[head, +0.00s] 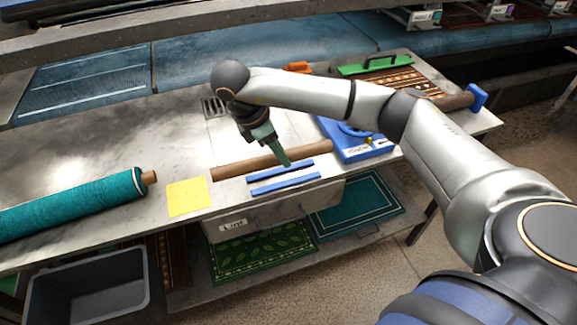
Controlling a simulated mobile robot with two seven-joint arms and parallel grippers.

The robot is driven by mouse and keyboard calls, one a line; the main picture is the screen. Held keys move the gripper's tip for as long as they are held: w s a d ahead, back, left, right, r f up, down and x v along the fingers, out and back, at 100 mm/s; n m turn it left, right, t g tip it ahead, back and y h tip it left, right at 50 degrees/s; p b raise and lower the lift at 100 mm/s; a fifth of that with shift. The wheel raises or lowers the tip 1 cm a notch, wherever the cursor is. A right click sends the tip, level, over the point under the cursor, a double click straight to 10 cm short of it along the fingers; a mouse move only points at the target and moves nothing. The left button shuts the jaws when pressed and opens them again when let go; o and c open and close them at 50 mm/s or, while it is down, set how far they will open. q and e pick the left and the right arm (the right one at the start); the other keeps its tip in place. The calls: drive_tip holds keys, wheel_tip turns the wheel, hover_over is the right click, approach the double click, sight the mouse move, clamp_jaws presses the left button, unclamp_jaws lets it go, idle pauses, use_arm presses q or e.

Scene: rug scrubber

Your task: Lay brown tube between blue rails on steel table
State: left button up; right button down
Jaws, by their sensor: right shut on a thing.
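The brown tube (235,167) is a plain long cylinder at the middle of the steel table (190,140). Two short parallel blue rails, the far one (262,176) and the near one (285,185), lie on the table. In the picture the tube runs roughly parallel to the rails, just beyond the far rail, not between them. My right gripper (283,158), with green fingers, points down and is shut on the tube near its middle. I cannot tell whether the tube touches the table. The fingers hide a small part of the tube. My left gripper is not in view.
A yellow sheet (188,197) and a teal rolled rug (75,203) lie to the left. A dark bin (90,280) stands in front.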

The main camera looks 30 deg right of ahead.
sight(288, 155)
drive_tip(key=f, duration=0.1)
drive_tip(key=d+f, duration=0.2)
drive_tip(key=shift+w+d, duration=0.15)
drive_tip(key=shift+w, duration=0.1)
drive_tip(key=f, duration=0.3)
drive_tip(key=shift+w+d+f, duration=0.1)
drive_tip(key=shift+d+f, duration=0.05)
drive_tip(key=shift+d, duration=0.05)
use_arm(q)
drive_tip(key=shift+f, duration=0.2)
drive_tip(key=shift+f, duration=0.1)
use_arm(e)
drive_tip(key=shift+f, duration=0.15)
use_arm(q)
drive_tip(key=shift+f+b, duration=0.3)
use_arm(e)
drive_tip(key=shift+f, duration=0.35)
drive_tip(key=shift+f, duration=0.15)
